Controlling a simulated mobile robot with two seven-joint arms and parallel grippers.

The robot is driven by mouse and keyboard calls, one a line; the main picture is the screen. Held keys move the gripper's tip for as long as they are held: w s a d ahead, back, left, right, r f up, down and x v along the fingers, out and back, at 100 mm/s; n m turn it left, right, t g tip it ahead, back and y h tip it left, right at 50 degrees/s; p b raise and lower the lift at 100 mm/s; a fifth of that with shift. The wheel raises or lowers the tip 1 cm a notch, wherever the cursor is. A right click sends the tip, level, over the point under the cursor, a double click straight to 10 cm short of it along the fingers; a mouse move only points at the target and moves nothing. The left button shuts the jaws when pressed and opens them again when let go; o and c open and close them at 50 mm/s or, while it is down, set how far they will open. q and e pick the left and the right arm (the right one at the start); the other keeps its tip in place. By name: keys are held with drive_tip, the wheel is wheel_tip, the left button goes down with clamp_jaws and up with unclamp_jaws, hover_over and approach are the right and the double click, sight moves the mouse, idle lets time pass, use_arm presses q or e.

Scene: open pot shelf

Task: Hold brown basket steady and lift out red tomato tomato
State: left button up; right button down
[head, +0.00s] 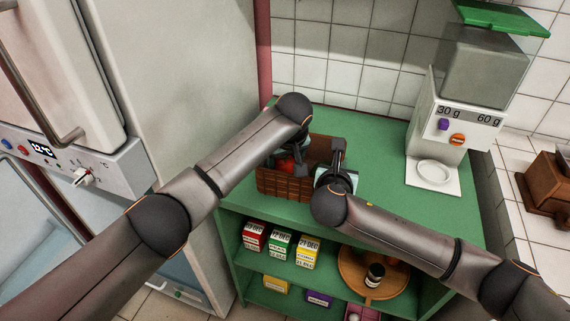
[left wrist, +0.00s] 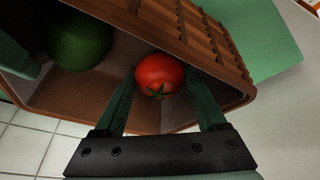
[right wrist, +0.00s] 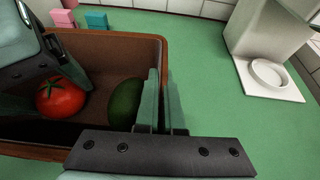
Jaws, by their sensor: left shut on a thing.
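The brown basket (head: 284,187) stands on the green shelf top. The red tomato (left wrist: 160,74) lies inside it, also visible in the head view (head: 285,165) and right wrist view (right wrist: 61,97). My left gripper (left wrist: 160,82) reaches down into the basket and is shut on the tomato, a finger on either side. The tomato is still below the basket rim. My right gripper (right wrist: 163,100) is at the basket's right wall, one finger inside and one outside, closed on the wall. In the head view my arms hide part of the basket.
A dark green oval fruit (right wrist: 126,102) lies in the basket beside the tomato. A dispenser (head: 455,125) with a white dish stands right on the green top (head: 385,155). Pink (right wrist: 62,18) and teal (right wrist: 96,20) blocks stand behind the basket. A tall fridge (head: 180,80) stands left.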

sight(285, 159)
use_arm(q)
wheel_tip(285, 159, up, 9)
drive_tip(key=shift+r, duration=0.2)
use_arm(e)
drive_tip(key=c, duration=1)
unclamp_jaws()
drive_tip(key=shift+o, duration=0.2)
